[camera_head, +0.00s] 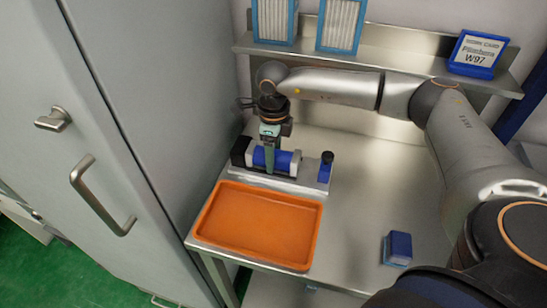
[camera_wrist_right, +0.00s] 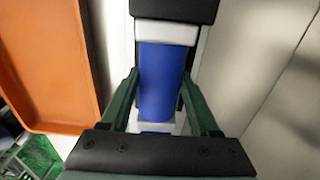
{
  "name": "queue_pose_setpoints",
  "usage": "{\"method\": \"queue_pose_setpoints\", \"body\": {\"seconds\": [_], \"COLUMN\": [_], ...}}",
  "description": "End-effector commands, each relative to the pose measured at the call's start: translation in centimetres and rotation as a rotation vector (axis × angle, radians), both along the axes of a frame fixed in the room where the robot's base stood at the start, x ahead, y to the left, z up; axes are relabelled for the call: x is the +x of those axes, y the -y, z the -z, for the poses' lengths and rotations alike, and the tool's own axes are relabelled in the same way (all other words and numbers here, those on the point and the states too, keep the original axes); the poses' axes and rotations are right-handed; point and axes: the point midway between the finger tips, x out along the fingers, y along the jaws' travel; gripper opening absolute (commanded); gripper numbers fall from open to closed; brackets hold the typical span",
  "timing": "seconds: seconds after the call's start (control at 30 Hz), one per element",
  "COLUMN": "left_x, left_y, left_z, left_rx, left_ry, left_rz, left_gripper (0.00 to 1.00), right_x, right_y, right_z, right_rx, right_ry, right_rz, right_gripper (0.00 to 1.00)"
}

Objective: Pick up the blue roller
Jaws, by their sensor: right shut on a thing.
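The blue roller (camera_head: 284,160) lies horizontally in the sleeve applicator at the back left of the steel table. It has white ends, with a black block at its left. My right gripper (camera_head: 270,167) points down over the roller, with its green fingers around it. In the right wrist view the blue roller (camera_wrist_right: 163,75) lies between the two fingers of the gripper (camera_wrist_right: 163,104), which is shut on it. The roller still sits at the applicator's base (camera_head: 308,184), and I cannot tell any gap beneath it. My left gripper is out of view.
An orange tray (camera_head: 258,228) lies just in front of the applicator. A small blue block (camera_head: 399,247) sits at the front right. A grey cabinet (camera_head: 150,110) borders the left. The table's middle right is clear.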

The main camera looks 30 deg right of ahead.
Motion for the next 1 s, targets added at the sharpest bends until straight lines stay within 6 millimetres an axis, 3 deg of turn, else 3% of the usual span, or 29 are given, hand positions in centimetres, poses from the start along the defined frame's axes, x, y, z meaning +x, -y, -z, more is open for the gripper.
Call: {"method": "queue_pose_setpoints", "body": {"seconds": [0.07, 0.47, 1.0], "left_x": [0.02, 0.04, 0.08], "left_y": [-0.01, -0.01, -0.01], "left_z": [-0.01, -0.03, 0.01], "left_rx": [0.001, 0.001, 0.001], "left_ry": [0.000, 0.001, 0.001], "left_rz": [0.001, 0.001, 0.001], "left_gripper": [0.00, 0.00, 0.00], "right_x": [0.01, 0.01, -0.13], "right_y": [-0.02, -0.02, -0.05], "right_z": [-0.03, -0.05, -0.35], "right_rx": [0.000, 0.001, 0.002], "right_ry": [0.000, 0.001, 0.004], "right_rz": [0.000, 0.000, 0.000], "right_gripper": [0.44, 0.00, 0.00]}}
